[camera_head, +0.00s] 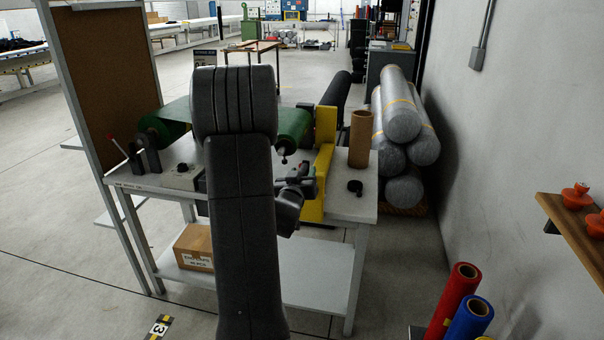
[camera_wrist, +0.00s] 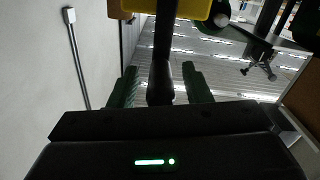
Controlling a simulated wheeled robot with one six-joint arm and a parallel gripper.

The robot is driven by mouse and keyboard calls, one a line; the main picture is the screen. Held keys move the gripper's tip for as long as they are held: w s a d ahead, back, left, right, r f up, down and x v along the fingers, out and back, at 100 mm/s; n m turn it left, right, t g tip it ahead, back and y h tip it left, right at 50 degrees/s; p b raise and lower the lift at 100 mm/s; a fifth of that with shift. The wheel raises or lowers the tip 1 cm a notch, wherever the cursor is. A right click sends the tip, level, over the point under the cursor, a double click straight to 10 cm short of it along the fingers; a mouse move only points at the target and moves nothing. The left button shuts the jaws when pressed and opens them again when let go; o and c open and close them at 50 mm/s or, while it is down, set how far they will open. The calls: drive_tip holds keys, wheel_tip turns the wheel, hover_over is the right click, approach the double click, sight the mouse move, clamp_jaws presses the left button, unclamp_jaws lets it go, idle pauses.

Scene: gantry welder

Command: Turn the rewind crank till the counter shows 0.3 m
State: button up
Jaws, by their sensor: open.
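The yellow upright (camera_head: 325,160) of the rewind machine stands at the right part of the bench. A green roll (camera_head: 294,125) lies to its left, partly behind my arm. My gripper (camera_head: 307,182) is in front of the yellow upright, partly hidden by my arm. In the wrist view its two green fingers (camera_wrist: 160,86) are apart. A dark bar (camera_wrist: 162,50), perhaps the crank handle, shows between them; I cannot tell whether it touches. The yellow part (camera_wrist: 180,8) is at the top there. I cannot make out the counter or its reading.
On the bench (camera_head: 352,204), a brown cardboard tube (camera_head: 360,139) and a small black object (camera_head: 355,187) stand right of the upright. A tall brown board (camera_head: 105,75) bounds the left; large grey rolls (camera_head: 402,122) lie behind at right.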

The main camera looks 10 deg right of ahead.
clamp_jaws()
drive_tip(key=shift+b, duration=0.3)
drive_tip(key=shift+d+f+m+b, duration=0.1)
drive_tip(key=shift+d+m+b, duration=0.1)
drive_tip(key=shift+m+b, duration=0.15)
